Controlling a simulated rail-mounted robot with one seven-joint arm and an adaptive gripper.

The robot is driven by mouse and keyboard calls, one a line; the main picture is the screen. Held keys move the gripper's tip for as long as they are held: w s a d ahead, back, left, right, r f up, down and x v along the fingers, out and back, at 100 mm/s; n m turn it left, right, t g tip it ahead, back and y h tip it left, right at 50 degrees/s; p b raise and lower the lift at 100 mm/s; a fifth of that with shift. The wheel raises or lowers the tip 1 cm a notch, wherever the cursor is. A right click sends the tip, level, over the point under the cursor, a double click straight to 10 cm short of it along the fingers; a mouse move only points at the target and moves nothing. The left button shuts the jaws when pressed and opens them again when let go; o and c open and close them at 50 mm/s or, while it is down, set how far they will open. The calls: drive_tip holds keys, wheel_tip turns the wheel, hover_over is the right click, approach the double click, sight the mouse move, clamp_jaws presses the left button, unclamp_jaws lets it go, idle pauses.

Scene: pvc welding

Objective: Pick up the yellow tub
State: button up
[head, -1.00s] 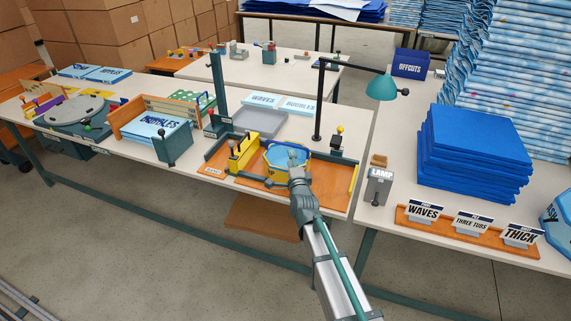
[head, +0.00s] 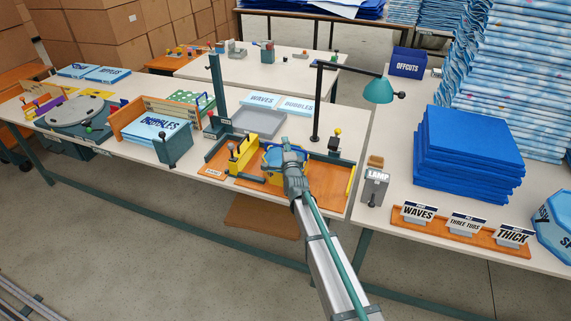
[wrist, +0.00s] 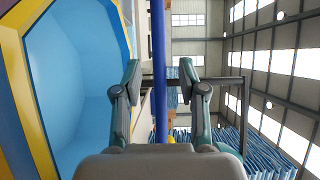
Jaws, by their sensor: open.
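The yellow tub (head: 272,168) stands on the orange board at the front of the middle table, with its light-blue inside facing up. My gripper (head: 287,155) is over its right side and hides part of it in the head view. In the wrist view, the tub (wrist: 75,80) fills the left, with a yellow and dark-blue rim around a light-blue inside. My gripper (wrist: 160,75) is open there. A dark-blue upright bar (wrist: 160,40) runs between its two fingers with a gap on each side. I cannot tell whether it is the tub's rim or its handle.
A yellow block fixture (head: 241,154) stands left of the tub on the orange board (head: 222,168). A lamp (head: 379,90) on a black post rises behind it to the right. A grey tray (head: 258,122) lies behind. A dark block with a yellow knob (head: 335,143) stands right.

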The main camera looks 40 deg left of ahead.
clamp_jaws()
drive_tip(key=shift+r, duration=0.1)
idle(0.6)
